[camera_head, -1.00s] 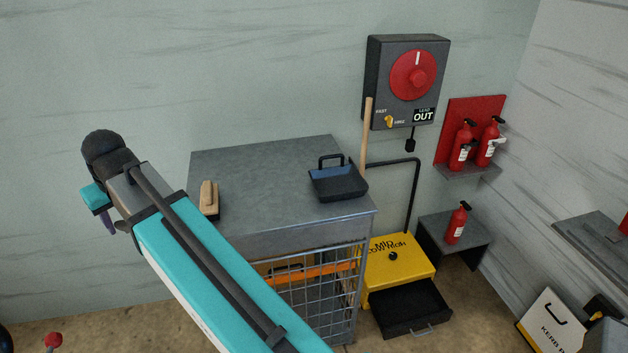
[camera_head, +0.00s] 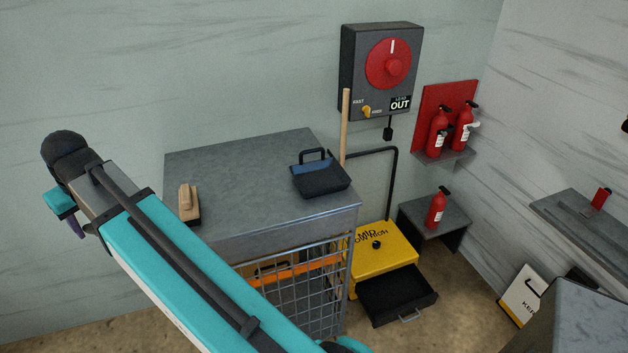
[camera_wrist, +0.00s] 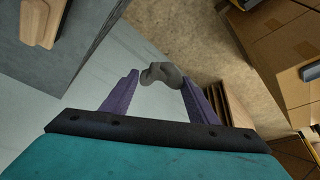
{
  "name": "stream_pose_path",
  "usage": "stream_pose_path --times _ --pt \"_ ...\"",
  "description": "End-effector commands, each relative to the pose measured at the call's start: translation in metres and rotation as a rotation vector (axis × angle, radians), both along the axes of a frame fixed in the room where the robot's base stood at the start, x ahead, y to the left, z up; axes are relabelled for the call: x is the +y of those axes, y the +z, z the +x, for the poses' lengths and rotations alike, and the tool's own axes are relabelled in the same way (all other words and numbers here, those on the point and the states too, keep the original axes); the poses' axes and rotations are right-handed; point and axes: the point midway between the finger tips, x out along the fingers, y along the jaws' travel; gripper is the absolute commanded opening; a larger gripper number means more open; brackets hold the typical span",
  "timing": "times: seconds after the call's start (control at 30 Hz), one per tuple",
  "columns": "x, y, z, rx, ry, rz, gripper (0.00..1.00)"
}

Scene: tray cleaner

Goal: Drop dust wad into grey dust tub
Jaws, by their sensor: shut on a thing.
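My gripper (camera_wrist: 159,77), with two purple fingers, is shut on the dust wad (camera_wrist: 161,73), a small lumpy grey piece held between the fingertips. In the wrist view, bare floor lies beyond the wad. In the head view, only a bit of a purple finger (camera_head: 76,229) shows at the far left, and the wad is hidden there. I cannot clearly identify the grey dust tub in either view.
A grey cabinet (camera_head: 240,165) with a mesh front carries a wooden brush (camera_head: 188,203) and a dark, handled pan (camera_head: 321,180). A yellow box (camera_head: 385,248) with an open black drawer (camera_head: 398,297) stands beside it. Cardboard boxes (camera_wrist: 281,55) lie right in the wrist view.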

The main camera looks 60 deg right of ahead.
Motion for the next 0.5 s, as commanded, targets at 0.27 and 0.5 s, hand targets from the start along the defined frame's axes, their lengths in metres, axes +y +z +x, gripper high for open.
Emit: stream_pose_path --times 0.27,0.5 --pt "-0.057 0.003 0.001 -0.001 0.0 0.0 0.33" --pt "-0.124 0.005 -0.004 0.0 0.013 0.0 0.33"
